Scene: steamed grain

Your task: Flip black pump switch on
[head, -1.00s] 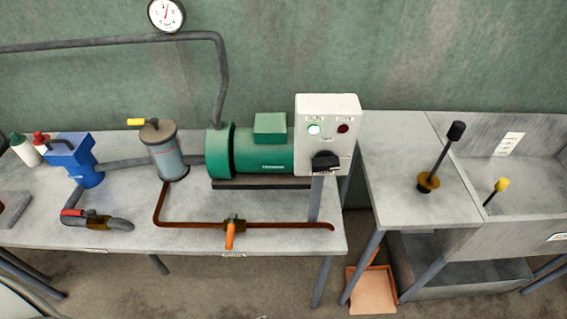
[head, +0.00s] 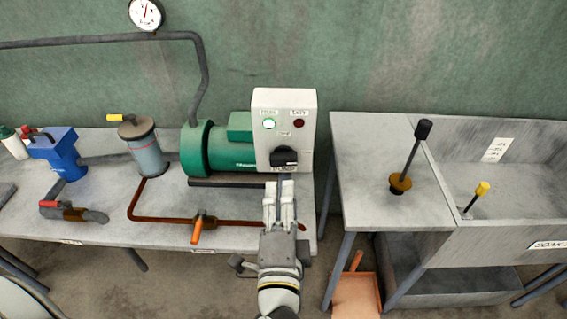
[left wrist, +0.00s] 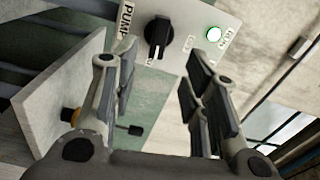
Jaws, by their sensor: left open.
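The black pump switch (head: 284,157) is a rotary knob low on the front of the white control box (head: 268,104), which stands at the right end of the green pump. In the left wrist view the black knob (left wrist: 158,38) shows with a "PUMP" label beside it, ahead of and between my open fingers. My left gripper (head: 281,192) is open and empty, just below and in front of the knob, apparently not touching it. The same gripper's fingers (left wrist: 157,85) frame the wrist view. The green lamp (head: 269,124) looks lit; the red lamp (head: 299,123) looks dark. My right gripper is not seen.
The green pump (head: 218,150) and a grey cylinder (head: 143,148) stand on the bench. A rusty pipe with an orange-handled valve (head: 198,228) runs along its front.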

